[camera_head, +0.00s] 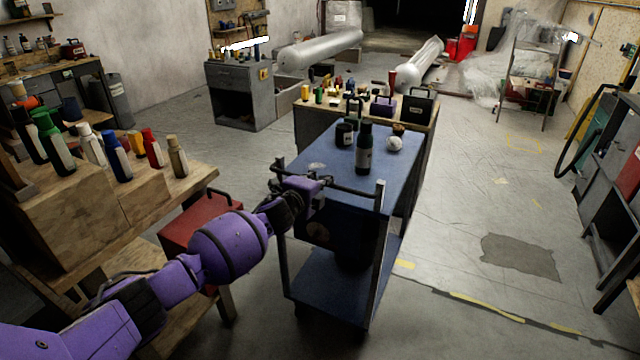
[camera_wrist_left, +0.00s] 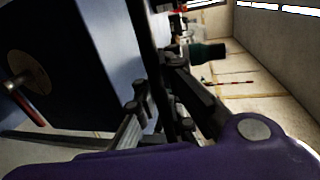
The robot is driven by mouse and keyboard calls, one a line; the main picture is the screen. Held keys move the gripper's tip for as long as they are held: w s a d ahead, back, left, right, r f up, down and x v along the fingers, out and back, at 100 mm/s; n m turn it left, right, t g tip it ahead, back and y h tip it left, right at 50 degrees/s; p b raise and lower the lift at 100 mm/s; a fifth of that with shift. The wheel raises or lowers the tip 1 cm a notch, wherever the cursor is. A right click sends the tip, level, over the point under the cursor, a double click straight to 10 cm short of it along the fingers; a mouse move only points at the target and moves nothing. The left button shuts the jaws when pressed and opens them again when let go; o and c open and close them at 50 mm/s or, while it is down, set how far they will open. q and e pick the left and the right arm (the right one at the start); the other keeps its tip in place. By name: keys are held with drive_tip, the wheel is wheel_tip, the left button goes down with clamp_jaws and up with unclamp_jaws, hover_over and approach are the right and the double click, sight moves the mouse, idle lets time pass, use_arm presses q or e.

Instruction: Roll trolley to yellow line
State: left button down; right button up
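The blue trolley (camera_head: 345,286) stands upright on the floor in the middle of the head view, with a top deck, a lower shelf and a dark handle bar (camera_head: 350,191) on its near side. My left gripper (camera_head: 313,196) is at the left part of that handle. In the left wrist view its dark fingers (camera_wrist_left: 157,85) lie on both sides of the bar and look closed around it. A dark bottle (camera_head: 364,150), a dark jar (camera_head: 344,134) and a white round thing (camera_head: 394,144) are on the top deck. A worn yellow line (camera_head: 487,306) crosses the floor at right. My right gripper is not in view.
A wooden bench (camera_head: 307,118) with tools stands just behind the trolley. A wooden table (camera_head: 140,197) with several bottles and a red toolbox (camera_head: 197,226) are at left. Grey cabinets (camera_head: 612,205) line the right side. The floor right of the trolley is open, with a dark patch (camera_head: 520,257).

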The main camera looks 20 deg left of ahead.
use_arm(q)
drive_tip(key=shift+w+r, duration=0.2)
drive_tip(key=shift+r, duration=0.3)
drive_tip(key=c, duration=2)
unclamp_jaws()
drive_tip(key=shift+s, duration=0.1)
drive_tip(key=shift+o, duration=1)
drive_tip(key=shift+f, duration=0.2)
drive_tip(key=shift+s+f, duration=0.1)
drive_tip(key=shift+s, duration=0.05)
drive_tip(key=d+v, duration=0.1)
drive_tip(key=v, duration=1)
drive_tip(key=shift+s+a+r, duration=0.2)
drive_tip(key=shift+s+a, duration=0.15)
drive_tip(key=shift+a, duration=0.2)
